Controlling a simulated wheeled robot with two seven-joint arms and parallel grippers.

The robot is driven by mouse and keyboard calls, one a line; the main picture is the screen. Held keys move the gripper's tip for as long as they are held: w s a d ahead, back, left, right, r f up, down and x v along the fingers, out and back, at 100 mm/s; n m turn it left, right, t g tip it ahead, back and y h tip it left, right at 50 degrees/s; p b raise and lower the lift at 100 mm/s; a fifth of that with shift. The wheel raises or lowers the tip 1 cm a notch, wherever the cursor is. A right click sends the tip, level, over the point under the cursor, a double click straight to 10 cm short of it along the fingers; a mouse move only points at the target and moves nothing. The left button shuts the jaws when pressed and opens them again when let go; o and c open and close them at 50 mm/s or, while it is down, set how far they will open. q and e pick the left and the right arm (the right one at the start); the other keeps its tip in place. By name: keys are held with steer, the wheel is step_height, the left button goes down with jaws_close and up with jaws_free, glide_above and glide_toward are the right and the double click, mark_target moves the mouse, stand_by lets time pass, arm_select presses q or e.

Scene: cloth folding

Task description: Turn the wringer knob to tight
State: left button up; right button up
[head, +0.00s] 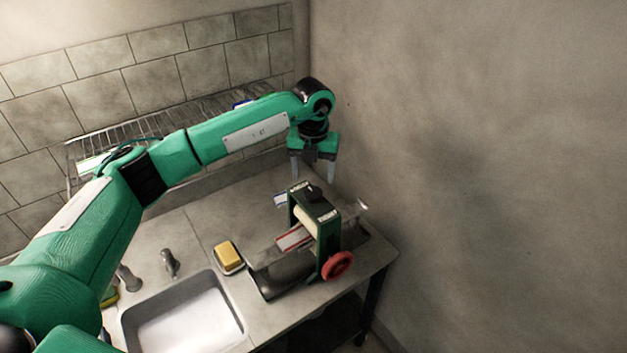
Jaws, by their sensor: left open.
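The wringer (329,243) is a green frame with a cream roller, standing at the right of the counter. Its black knob (313,192) sits on top of the frame, between two small white labels; the nearer one appears to read "TIGHT" (327,216). I cannot tell which way the knob points. A red hand wheel (338,265) is on the frame's near side. A cloth with red and white stripes (293,238) lies at the rollers. My right gripper is out of view.
A sink (185,318) and taps (170,262) are at the left front. A yellow sponge or soap on a dish (229,256) lies between sink and wringer. A wire rack (120,133) runs along the tiled wall. A bare wall (480,170) closes the right side.

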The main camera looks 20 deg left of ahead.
mark_target(313, 191)
arm_select(q)
step_height(313, 191, down, 5)
steer(key=shift+s+p, duration=0.1)
steer(key=shift+p, duration=0.95)
steer(key=shift+f, duration=0.45)
steer(key=shift+c, duration=0.3)
steer(key=c, duration=0.7)
steer(key=shift+c, duration=1.1)
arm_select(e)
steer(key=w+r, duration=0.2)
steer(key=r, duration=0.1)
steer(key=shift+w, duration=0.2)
